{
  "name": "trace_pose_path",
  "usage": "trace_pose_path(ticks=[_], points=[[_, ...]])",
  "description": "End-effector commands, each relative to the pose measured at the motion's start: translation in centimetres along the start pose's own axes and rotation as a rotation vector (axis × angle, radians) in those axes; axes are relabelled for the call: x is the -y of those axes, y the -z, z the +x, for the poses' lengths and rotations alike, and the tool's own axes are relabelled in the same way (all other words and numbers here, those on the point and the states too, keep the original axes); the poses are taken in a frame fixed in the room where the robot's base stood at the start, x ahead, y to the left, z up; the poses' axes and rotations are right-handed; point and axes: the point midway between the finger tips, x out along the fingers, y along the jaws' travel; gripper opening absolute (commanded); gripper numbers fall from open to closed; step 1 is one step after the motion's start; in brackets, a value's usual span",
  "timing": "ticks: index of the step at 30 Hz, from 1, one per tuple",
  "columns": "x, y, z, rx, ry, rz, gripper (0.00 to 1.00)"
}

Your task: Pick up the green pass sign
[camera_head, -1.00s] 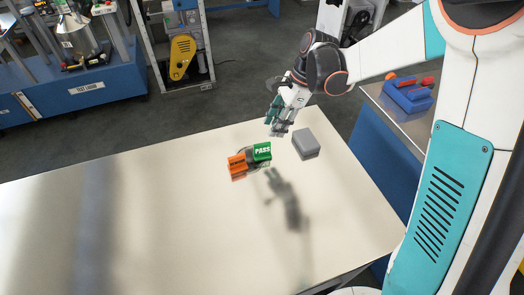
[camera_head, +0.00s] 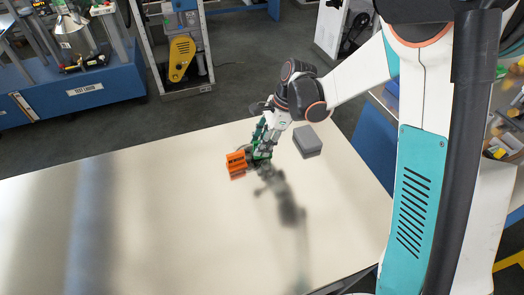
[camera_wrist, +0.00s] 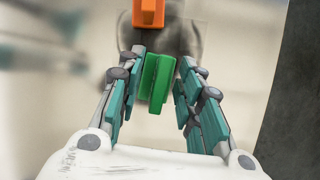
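The green pass sign (camera_wrist: 157,82) stands between the two fingers of my gripper (camera_wrist: 160,90) in the wrist view. My gripper is open, with a gap on the right of the sign and a narrower one on the left. In the head view my gripper (camera_head: 262,143) is low over the table at the sign, and its fingers hide most of the green. The orange sign (camera_head: 236,163) stands just left of the gripper; it also shows at the top of the wrist view (camera_wrist: 148,13).
A grey box (camera_head: 307,140) lies on the table (camera_head: 170,220) to the right of my gripper. The left and front of the table are clear. A blue bench (camera_head: 100,97) and a machine with a yellow cover (camera_head: 181,58) stand behind the table.

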Motion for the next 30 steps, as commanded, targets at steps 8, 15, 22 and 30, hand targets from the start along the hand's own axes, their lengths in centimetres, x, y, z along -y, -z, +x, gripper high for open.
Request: trace_pose_path(ticks=[8, 15, 22, 30], points=[[0.0, 0.0, -0.1, 0.0, 0.0, 0.0, 0.0], [0.0, 0.0, -0.1, 0.0, 0.0, 0.0, 0.0], [0.0, -0.2, -0.6, 0.0, 0.0, 0.0, 0.0], [0.0, -1.6, -4.0, 0.0, 0.0, 0.0, 0.0]])
